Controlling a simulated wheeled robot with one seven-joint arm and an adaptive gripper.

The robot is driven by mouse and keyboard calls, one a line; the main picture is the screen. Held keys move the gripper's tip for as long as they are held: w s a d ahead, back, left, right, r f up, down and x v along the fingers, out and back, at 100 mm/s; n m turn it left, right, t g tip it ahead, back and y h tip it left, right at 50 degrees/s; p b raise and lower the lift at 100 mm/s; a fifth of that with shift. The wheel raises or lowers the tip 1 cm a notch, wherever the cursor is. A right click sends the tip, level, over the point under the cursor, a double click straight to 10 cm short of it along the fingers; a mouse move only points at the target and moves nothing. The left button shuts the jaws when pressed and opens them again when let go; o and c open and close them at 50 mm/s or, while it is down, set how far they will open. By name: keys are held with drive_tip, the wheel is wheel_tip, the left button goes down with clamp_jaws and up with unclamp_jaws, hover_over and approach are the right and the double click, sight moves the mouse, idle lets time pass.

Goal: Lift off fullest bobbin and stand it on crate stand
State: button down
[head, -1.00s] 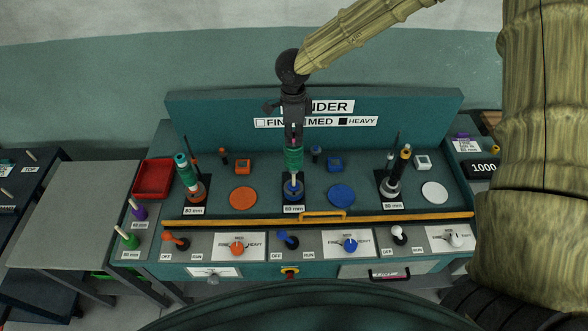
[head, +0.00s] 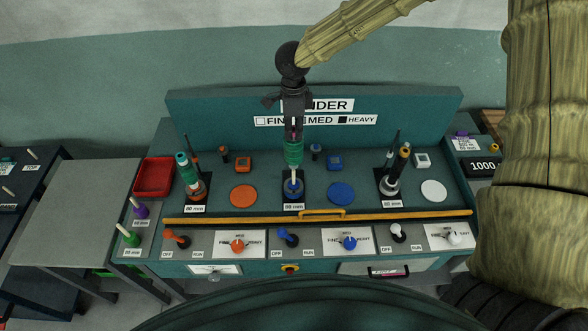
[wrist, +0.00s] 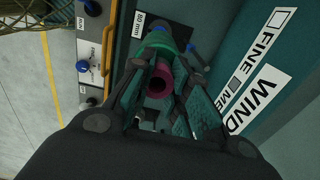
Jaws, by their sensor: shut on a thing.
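My gripper (head: 294,128) is shut on the green bobbin (head: 293,153) at the middle, blue winding station. The bobbin is upright, and a pale length of the spindle (head: 293,175) shows below it, above the blue base. In the wrist view the green winding (wrist: 160,42) and magenta core end (wrist: 159,82) lie between the fingers. Another teal-wound bobbin (head: 188,172) stands tilted at the left, orange station. The right, white station (head: 392,180) holds a dark, thin post whose winding I cannot make out. I cannot pick out the crate stand with certainty.
A yellow guard bar (head: 250,221) runs across the winder's front, above switches and knobs. A red tray (head: 154,176) sits at left. A purple bobbin (head: 140,209) and a green bobbin (head: 129,238) stand on the left side panel. The grey table (head: 75,205) at left is bare.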

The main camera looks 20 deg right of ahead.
drive_tip(key=shift+r, duration=0.1)
wheel_tip(320, 180, up, 4)
drive_tip(key=shift+f, duration=0.1)
idle(0.5)
drive_tip(key=shift+f, duration=0.1)
